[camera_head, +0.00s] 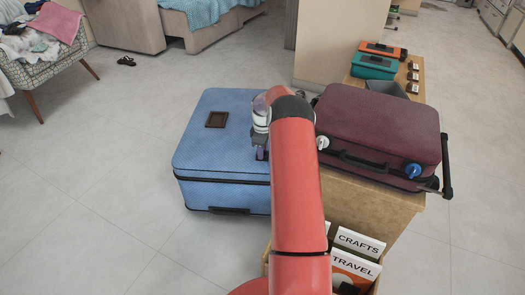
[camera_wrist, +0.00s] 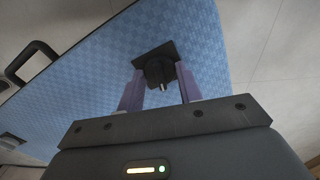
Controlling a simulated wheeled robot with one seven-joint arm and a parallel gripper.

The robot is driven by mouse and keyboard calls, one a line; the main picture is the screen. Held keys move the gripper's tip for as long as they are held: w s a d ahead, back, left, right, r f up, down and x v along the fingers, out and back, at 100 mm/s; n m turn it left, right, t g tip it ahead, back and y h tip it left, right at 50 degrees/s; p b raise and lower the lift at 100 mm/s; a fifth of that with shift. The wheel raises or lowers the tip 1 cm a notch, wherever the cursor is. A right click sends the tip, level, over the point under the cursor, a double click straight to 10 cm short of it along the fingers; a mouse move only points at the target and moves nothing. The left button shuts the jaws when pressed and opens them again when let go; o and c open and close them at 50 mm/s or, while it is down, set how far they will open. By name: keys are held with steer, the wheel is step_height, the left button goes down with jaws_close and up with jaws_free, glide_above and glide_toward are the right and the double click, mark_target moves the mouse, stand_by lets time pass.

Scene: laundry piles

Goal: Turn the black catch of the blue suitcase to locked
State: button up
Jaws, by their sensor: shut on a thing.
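The blue suitcase (camera_head: 205,152) stands closed on the floor, left of my arm, with a dark handle on its front side. In the wrist view its blue patterned face (camera_wrist: 105,72) fills much of the picture. The black catch (camera_wrist: 160,66) sits on a dark square plate there, with a small pale mark on its lower edge. The two purple fingers of my gripper (camera_wrist: 159,76) are closed on the catch, one on each side. In the head view my gripper (camera_head: 261,153) is at the suitcase's right part, and the catch is hidden there. Whether it is locked I cannot tell.
A maroon suitcase (camera_head: 375,120) with a white and a blue knob lies on a wooden stand (camera_head: 370,205) close to the right of my arm. Labelled folders (camera_head: 357,243) stand in front. Teal and orange boxes (camera_head: 374,66) are behind.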

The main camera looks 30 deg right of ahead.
steer(key=m+b, duration=0.1)
steer(key=m, duration=0.3)
steer(key=shift+m, duration=0.3)
steer(key=m, duration=0.3)
steer(key=shift+m, duration=0.3)
steer(key=m, duration=0.3)
steer(key=shift+m+b, duration=0.3)
steer(key=shift+b, duration=0.05)
steer(key=shift+m, duration=1.8)
steer(key=o, duration=1)
step_height(320, 180, up, 8)
steer(key=shift+f, duration=0.1)
